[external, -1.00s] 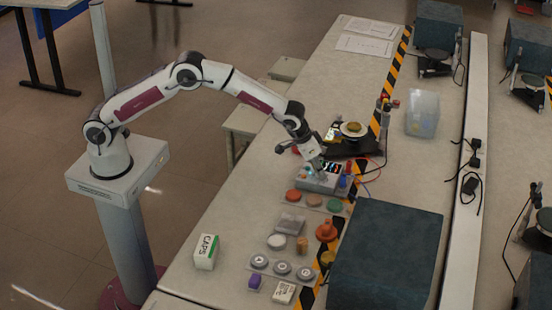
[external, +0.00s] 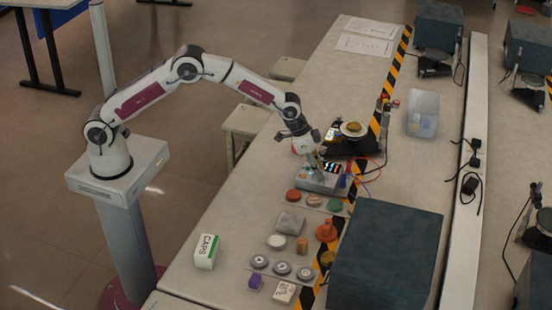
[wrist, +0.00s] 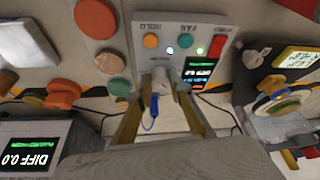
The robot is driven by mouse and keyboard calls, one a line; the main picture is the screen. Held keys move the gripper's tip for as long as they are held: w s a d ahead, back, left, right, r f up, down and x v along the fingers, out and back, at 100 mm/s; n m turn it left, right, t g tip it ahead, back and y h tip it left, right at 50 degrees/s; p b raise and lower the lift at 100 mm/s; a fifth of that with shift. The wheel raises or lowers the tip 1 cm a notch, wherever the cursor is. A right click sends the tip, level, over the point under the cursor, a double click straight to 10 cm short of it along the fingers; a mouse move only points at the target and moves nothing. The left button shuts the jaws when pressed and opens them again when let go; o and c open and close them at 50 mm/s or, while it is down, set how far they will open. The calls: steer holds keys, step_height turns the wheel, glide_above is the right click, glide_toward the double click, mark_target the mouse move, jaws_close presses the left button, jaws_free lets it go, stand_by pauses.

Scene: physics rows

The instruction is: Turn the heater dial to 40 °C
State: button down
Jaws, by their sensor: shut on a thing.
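The heater (external: 312,184) is a grey box on the bench, with a small lit display at its back. In the wrist view its panel (wrist: 190,22) shows HOLD and FAN labels, an orange button, a green button, a red switch and small lit displays whose figures I cannot read. My gripper (external: 318,169) points down at the box. In the wrist view its two fingers (wrist: 160,92) close around a small grey dial (wrist: 160,80) at the panel's near edge. The fingers hide most of the dial, and its setting cannot be read. A blue piece (wrist: 153,112) shows between the fingers.
Orange, tan and green discs (external: 314,200) lie in a row beside the heater. A dark device with a round plate (external: 354,130) stands behind it. A large dark box (external: 388,250) fills the near right.

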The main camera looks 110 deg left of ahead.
steer(key=shift+m, duration=0.3)
stand_by(0.4)
steer(key=c, duration=1.8)
jaws_free()
steer(key=shift+c, duration=0.2)
steer(key=shift+r, duration=0.1)
steer(key=a+v, duration=0.1)
steer(key=v, duration=1)
steer(key=shift+s+d+r, duration=0.2)
steer(key=shift+d+r, duration=0.15)
steer(key=shift+r, duration=0.05)
steer(key=shift+s, duration=0.1)
